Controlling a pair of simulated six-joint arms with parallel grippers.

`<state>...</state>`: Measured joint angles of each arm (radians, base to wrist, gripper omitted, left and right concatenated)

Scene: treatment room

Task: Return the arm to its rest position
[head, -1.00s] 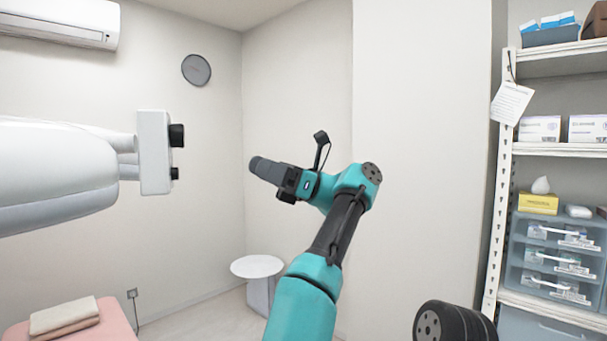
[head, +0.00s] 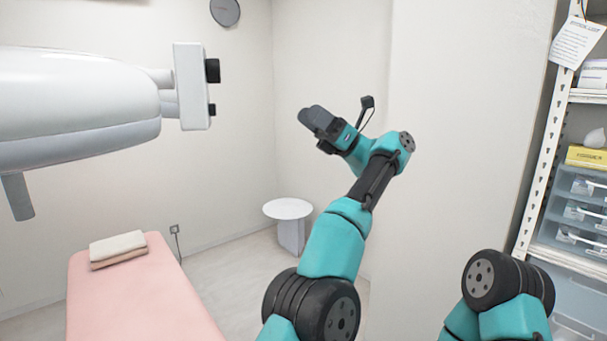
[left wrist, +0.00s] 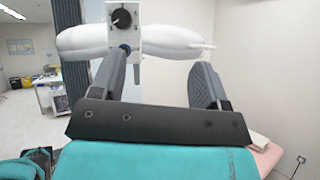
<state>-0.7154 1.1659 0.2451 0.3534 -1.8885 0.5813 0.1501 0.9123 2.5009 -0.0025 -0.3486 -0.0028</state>
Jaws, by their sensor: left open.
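My left arm rises from the bottom middle of the head view, teal and black, and ends in a dark left gripper (head: 312,117) held in mid-air before the pale wall. In the left wrist view the two dark fingers of this gripper (left wrist: 158,85) stand wide apart with nothing between them. My right arm shows only as a teal and black joint at the lower right of the head view; its gripper is out of view.
A white overhead device (head: 80,105) hangs at the upper left, above a pink treatment bed (head: 140,295) with folded towels (head: 118,248). A round white side table (head: 288,209) stands by the wall. A shelf rack (head: 540,165) with drawers is at the right.

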